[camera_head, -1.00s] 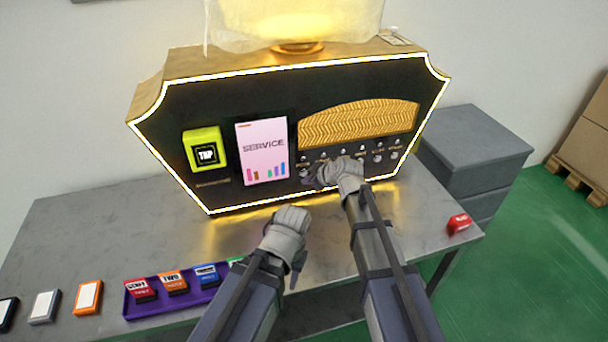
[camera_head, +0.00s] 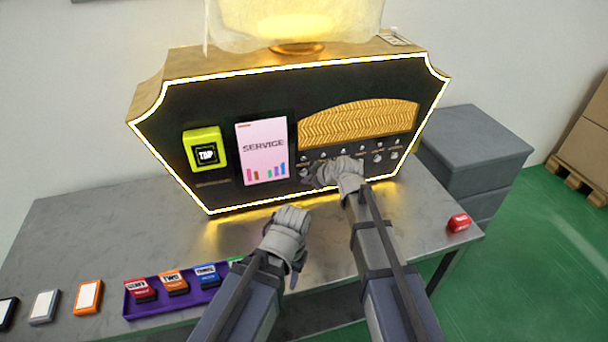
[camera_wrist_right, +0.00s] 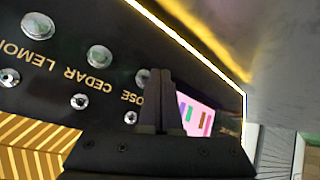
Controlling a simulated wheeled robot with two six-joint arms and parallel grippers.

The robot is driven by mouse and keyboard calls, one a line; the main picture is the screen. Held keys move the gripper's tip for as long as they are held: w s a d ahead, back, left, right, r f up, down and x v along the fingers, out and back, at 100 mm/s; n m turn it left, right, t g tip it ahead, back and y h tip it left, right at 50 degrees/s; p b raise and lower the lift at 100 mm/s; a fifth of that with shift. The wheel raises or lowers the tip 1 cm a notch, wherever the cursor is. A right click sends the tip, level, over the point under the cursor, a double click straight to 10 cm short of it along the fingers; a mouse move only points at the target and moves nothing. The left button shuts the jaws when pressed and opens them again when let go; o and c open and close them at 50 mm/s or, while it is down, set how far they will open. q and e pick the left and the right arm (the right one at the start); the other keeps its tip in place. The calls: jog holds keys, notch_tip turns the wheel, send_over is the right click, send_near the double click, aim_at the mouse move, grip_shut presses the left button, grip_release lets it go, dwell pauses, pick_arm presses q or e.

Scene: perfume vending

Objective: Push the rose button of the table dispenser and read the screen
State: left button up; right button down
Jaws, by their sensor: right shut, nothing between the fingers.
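The table dispenser (camera_head: 200,120) is a black panel with a gold, lit edge. Its pink screen (camera_head: 262,148) reads "SERVICE" above several coloured bars; part of it shows in the right wrist view (camera_wrist_right: 196,117). In the wrist view the labels are upside down: LEMON, CEDAR and "OSE", its first letter hidden. A silver rose button (camera_wrist_right: 142,77) is partly covered by my right gripper (camera_wrist_right: 160,74), which is shut and empty, its tips at the panel; contact cannot be told. In the head view my right gripper (camera_head: 317,180) hides several buttons. My left gripper (camera_head: 295,268) is low above the table, its fingers unclear.
A yellow-green block (camera_head: 190,136) is on the panel's left. A purple tray (camera_head: 205,297) with coloured blocks lies at the table's front, beside several white-topped blocks. A grey cabinet (camera_head: 480,150) stands to the right.

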jog(key=shift+w+a, duration=0.1)
jog(key=shift+w, duration=0.25)
jog(key=shift+w+a, duration=0.15)
jog(key=shift+w, duration=0.3)
dwell(0.7)
jog(key=shift+s, duration=0.1)
jog(key=shift+s+d, duration=0.25)
jog(key=shift+s, duration=0.5)
jog(key=shift+s, duration=0.1)
jog(key=s, duration=0.1)
jog(key=s+d, duration=0.1)
jog(key=s, duration=0.2)
jog(key=shift+s+d, duration=0.3)
dwell(0.8)
